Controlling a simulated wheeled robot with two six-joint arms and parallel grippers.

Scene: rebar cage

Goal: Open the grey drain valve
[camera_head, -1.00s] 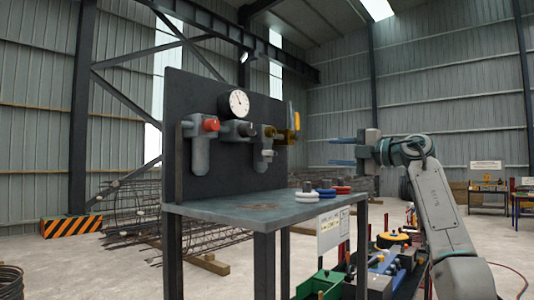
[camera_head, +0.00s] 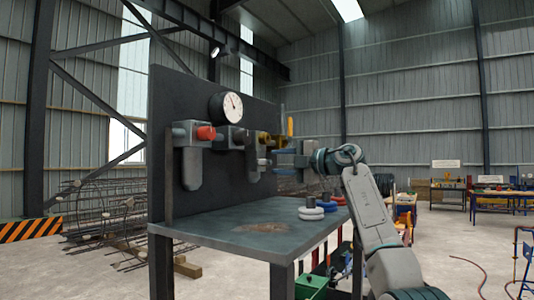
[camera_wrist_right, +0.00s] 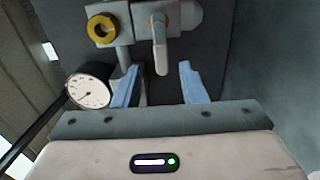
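The grey valve lever (camera_wrist_right: 160,52) hangs from a square block with a round brass-coloured hub in the right wrist view. In the head view a small pale part (camera_head: 263,162) below the brass fittings looks like it, partly hidden by my gripper. My right gripper (camera_wrist_right: 159,86) is open, with its blue fingers on either side of an empty gap. The lever's tip lies ahead of this gap, and I see no contact. In the head view my right gripper (camera_head: 283,153) points left towards the panel's fittings. My left gripper is not in view.
A dark panel (camera_head: 225,88) stands on a metal bench (camera_head: 215,232). It carries a gauge (camera_head: 232,107), a red knob (camera_head: 206,133) and a yellow lever (camera_head: 290,126). A yellow ring (camera_wrist_right: 101,30) is beside the grey lever. White and blue discs (camera_head: 311,214) rest on the bench's right side.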

